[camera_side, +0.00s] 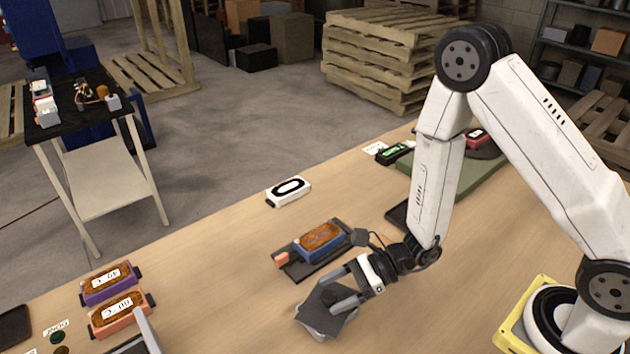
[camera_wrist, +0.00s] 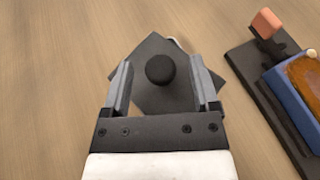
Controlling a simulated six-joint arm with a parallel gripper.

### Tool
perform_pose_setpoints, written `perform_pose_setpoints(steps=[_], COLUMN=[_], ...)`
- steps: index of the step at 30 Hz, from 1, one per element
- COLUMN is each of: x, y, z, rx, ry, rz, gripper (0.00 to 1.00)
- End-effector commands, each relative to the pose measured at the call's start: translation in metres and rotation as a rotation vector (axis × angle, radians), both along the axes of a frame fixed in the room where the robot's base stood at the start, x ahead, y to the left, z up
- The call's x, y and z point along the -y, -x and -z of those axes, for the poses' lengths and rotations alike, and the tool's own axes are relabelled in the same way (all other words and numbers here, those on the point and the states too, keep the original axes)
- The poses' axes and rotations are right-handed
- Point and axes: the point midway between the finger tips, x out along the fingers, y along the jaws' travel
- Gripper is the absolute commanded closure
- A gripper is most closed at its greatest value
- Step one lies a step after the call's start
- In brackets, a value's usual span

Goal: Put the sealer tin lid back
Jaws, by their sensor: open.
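The sealer tin lid is a dark grey square plate (camera_wrist: 158,100) with a round black knob (camera_wrist: 160,69) in the wrist view. In the side view the lid (camera_side: 325,297) lies at the front of the bench. A pale edge, probably the tin's rim (camera_side: 312,328), shows beneath it; the rest of the tin is hidden. The lid looks turned relative to that edge; I cannot tell if it is seated. My gripper (camera_wrist: 161,68) is open, its fingers on either side of the knob with gaps showing. The side view shows my gripper (camera_side: 338,290) low over the lid.
A blue detector (camera_side: 320,241) with an amber top sits on a dark fixture (camera_side: 300,269) just behind. Purple (camera_side: 108,283) and orange (camera_side: 120,312) units stand at the left. A white unit (camera_side: 289,191) lies at the back edge. The bench between is mostly clear.

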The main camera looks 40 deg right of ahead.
Motion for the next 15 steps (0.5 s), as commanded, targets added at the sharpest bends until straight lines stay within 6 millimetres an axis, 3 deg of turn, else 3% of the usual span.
perform_pose_setpoints(steps=[15], x=[0.05], y=[0.02], z=[-0.023], rx=[0.001], ry=[0.001], rz=[0.004], gripper=[0.23])
